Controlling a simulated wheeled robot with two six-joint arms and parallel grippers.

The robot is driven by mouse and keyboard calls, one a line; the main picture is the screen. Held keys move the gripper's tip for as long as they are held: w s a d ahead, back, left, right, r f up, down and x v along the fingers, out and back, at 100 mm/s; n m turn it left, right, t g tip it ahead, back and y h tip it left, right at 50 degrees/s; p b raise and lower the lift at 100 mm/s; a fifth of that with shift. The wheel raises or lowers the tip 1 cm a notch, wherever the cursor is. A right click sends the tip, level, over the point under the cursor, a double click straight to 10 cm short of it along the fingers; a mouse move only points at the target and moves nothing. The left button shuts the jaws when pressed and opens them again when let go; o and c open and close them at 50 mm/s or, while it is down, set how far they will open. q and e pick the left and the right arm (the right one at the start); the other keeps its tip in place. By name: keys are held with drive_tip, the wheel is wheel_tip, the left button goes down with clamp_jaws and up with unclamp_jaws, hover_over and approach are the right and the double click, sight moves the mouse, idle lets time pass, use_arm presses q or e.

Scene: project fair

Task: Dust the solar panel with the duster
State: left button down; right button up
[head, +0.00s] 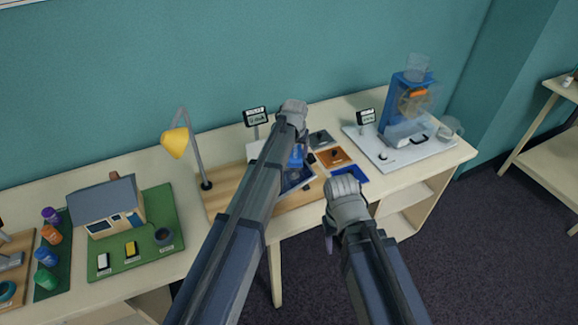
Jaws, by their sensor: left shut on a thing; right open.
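The solar panel (297,180) is a dark blue panel on the wooden board in the middle of the table. My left forearm covers much of it. My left gripper (308,156) is above the back part of the panel, its fingers mostly hidden by my arm. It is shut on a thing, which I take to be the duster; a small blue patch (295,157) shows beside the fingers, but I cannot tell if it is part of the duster. My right gripper (329,241) is open and empty, in front of the table edge.
Grey and orange tiles (334,158) and a blue pad (350,175) lie right. A house model (104,207) is left; a blue apparatus (400,105) on a white base is right.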

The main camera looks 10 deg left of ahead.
use_arm(q)
drive_tip(key=shift+t+h, duration=0.5)
drive_tip(key=shift+t, duration=0.1)
drive_tip(key=d+r, duration=0.2)
drive_tip(key=d, duration=0.1)
drive_tip(key=shift+w+d+r+p, duration=0.15)
drive_tip(key=shift+w+d+p, duration=0.1)
drive_tip(key=shift+w+p, duration=0.15)
drive_tip(key=s+a+t+h+b, duration=0.1)
drive_tip(key=s+a+h, duration=0.1)
drive_tip(key=s+a, duration=0.5)
drive_tip(key=shift+s+a+r+n+t+b, duration=0.15)
drive_tip(key=shift+s+a+n+t+b, duration=0.2)
drive_tip(key=shift+a, duration=0.3)
use_arm(e)
drive_tip(key=shift+d+f, duration=0.2)
drive_tip(key=shift+d, duration=0.2)
drive_tip(key=shift+f, duration=0.1)
use_arm(q)
drive_tip(key=b, duration=0.6)
hover_over(290, 174)
drive_tip(key=s+a, duration=0.2)
wheel_tip(290, 174, down, 6)
drive_tip(key=shift+w+d+r, duration=0.1)
drive_tip(key=shift+w+r, duration=0.05)
drive_tip(key=shift+r, duration=0.05)
use_arm(e)
wheel_tip(290, 174, down, 5)
drive_tip(key=shift+f, duration=0.2)
